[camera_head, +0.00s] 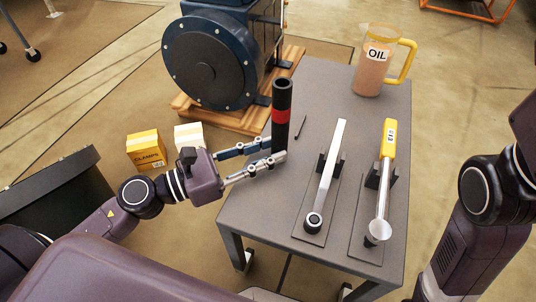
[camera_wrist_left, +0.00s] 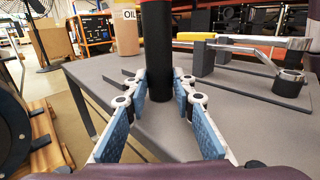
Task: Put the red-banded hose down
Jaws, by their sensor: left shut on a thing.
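The red-banded hose (camera_head: 281,98) is a black upright tube with a red band, at the left edge of the grey table in the head view. In the left wrist view the hose (camera_wrist_left: 158,62) rises between the fingers, and its top is cut off. My left gripper (camera_head: 280,149) comes in from the left and is shut on the hose near its lower end. Its blue finger pads (camera_wrist_left: 160,95) lie on both sides of the hose. Whether the hose's bottom touches the tabletop I cannot tell. My right arm shows at the right, but its gripper is out of view.
On the grey table (camera_head: 262,212) are an oil jug (camera_head: 376,68), a silver wrench (camera_head: 330,165) and a yellow-handled wrench (camera_head: 387,150) on stands, and a small dark pin (camera_head: 300,127). A blue motor (camera_head: 215,60) stands behind on a pallet.

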